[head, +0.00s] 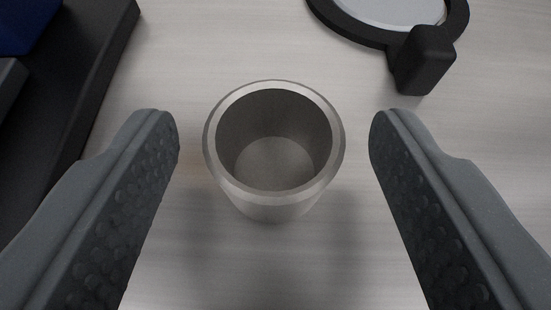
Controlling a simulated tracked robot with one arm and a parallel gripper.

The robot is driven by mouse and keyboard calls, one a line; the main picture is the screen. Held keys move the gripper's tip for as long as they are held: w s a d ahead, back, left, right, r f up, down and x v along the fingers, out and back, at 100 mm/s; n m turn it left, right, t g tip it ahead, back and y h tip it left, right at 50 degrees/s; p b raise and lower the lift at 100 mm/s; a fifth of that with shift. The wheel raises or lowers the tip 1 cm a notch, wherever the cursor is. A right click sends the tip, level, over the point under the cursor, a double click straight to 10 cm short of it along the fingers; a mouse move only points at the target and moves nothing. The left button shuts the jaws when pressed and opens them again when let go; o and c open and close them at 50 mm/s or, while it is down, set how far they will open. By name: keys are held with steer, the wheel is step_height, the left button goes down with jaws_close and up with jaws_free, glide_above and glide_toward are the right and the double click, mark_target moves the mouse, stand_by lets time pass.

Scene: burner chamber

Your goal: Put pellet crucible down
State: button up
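The pellet crucible (273,205) is a grey metal cup with a thick rim, in the middle of the head view. It stands upright and looks empty inside. It appears to rest on the light grey brushed surface. My gripper (273,128) is open, with one dark textured finger on each side of the crucible. A gap shows between each finger and the crucible, so neither finger touches it.
A black round ring with a pale disc (395,10) and a black block (424,62) lies at the upper right. A black base with a dark blue part (22,22) stands at the left edge. The surface (225,45) behind the crucible is clear.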

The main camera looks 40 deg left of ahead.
steer(key=shift+s+d+r, duration=0.25)
steer(key=shift+s+r, duration=0.1)
steer(key=v, duration=1.1)
steer(key=shift+p, duration=0.3)
steer(key=w+d+r+m+t+h, duration=0.15)
steer(key=d+r, duration=0.25)
steer(key=r, duration=0.5)
steer(key=w+d+r+m+t+h, duration=0.1)
steer(key=w+d+r+t+h, duration=0.2)
steer(key=r, duration=0.6)
steer(key=w+d+r+m+h, duration=0.15)
steer(key=d+r, duration=0.25)
steer(key=r, duration=0.5)
steer(key=s+d+r+m+h, duration=0.1)
steer(key=s+r, duration=0.7)
steer(key=r, duration=0.4)
steer(key=s+d+r+m, duration=0.2)
steer(key=s+r, duration=0.7)
steer(key=r, duration=0.4)
steer(key=shift+r+t+h, duration=0.2)
steer(key=shift+t+h, duration=0.15)
steer(key=shift+h, duration=0.05)
